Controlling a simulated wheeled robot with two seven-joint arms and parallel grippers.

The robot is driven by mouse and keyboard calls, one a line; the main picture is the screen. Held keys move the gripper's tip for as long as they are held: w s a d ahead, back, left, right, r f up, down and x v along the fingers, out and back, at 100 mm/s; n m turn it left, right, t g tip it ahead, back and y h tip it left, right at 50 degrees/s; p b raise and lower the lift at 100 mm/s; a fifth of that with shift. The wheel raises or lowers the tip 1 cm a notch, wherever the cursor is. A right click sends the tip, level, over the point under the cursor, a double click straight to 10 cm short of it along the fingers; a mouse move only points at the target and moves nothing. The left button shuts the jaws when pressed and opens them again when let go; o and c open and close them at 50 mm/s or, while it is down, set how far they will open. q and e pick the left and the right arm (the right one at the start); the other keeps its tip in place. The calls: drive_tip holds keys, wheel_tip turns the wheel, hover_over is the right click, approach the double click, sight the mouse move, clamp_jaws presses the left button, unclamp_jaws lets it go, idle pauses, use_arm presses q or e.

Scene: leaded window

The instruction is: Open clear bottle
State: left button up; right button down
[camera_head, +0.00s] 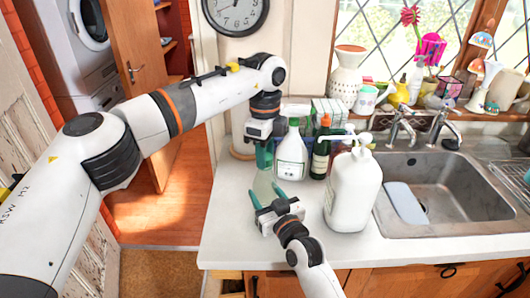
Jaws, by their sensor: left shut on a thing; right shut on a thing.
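The clear bottle (264,181) stands upright on the white counter, faint and see-through, left of the white spray bottle. My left gripper (264,160) points down from above and is shut on the bottle's top; its fingers and wrist hide the cap. My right gripper (267,192) comes from the front, lower down, and is shut around the bottle's lower body, one teal finger on each side. Whether the cap has turned or come loose cannot be seen.
Close to the right stand a white spray bottle (291,158), a dark green bottle (320,156) and a large white pump bottle (352,190). The sink (430,176) lies further right. The counter (228,215) is clear to the front left.

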use_arm(q)
drive_tip(key=shift+r, duration=0.15)
idle(0.5)
drive_tip(key=shift+r, duration=1)
drive_tip(key=shift+r, duration=2)
use_arm(e)
drive_tip(key=shift+c, duration=2.3)
unclamp_jaws()
drive_tip(key=shift+s, duration=0.1)
